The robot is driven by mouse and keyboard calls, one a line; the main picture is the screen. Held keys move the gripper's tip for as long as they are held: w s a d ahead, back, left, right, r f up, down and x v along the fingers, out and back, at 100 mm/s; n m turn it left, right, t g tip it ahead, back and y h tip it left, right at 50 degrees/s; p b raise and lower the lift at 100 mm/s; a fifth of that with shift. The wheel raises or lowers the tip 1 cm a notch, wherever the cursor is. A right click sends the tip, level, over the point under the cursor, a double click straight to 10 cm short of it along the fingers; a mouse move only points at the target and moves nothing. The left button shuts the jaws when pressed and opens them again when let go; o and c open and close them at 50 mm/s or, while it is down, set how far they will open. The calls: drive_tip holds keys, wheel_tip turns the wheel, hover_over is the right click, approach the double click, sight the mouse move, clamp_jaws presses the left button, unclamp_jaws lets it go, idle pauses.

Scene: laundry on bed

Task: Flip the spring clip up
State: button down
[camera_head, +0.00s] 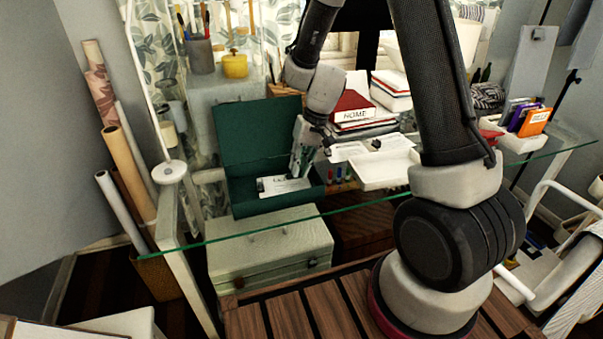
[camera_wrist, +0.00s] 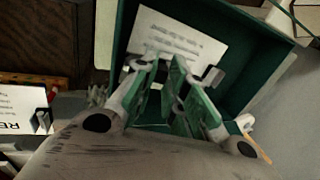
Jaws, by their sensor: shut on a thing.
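The dark green box file (camera_head: 240,192) stands open on the glass desk, its lid (camera_head: 258,130) raised at the back. A white printed sheet (camera_head: 284,185) lies inside; it also shows in the wrist view (camera_wrist: 176,38). My gripper (camera_head: 298,172) reaches down into the box at the sheet's edge. In the wrist view, its green-padded fingers (camera_wrist: 164,66) are close together over the sheet's near edge. A small grey metal part, seemingly the spring clip (camera_wrist: 212,75), shows beside the right finger. The fingers hide most of it, and the grip itself is hard to see.
A yellow pot (camera_head: 235,66) is behind the lid.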

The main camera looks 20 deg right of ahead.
drive_tip(key=d+y, duration=0.1)
drive_tip(key=y, duration=0.1)
drive_tip(key=d+r+y, duration=0.1)
drive_tip(key=y, duration=0.1)
drive_tip(key=shift+y, duration=0.3)
drive_tip(key=shift+d+r+y, duration=0.1)
drive_tip(key=shift+d+y, duration=0.3)
drive_tip(key=shift+y, duration=0.75)
drive_tip(key=shift+d+y, duration=0.4)
drive_tip(key=shift+y, duration=0.75)
drive_tip(key=c, duration=1.4)
unclamp_jaws()
drive_tip(key=shift+c, duration=0.2)
drive_tip(key=shift+d, duration=0.1)
drive_tip(key=v, duration=0.8)
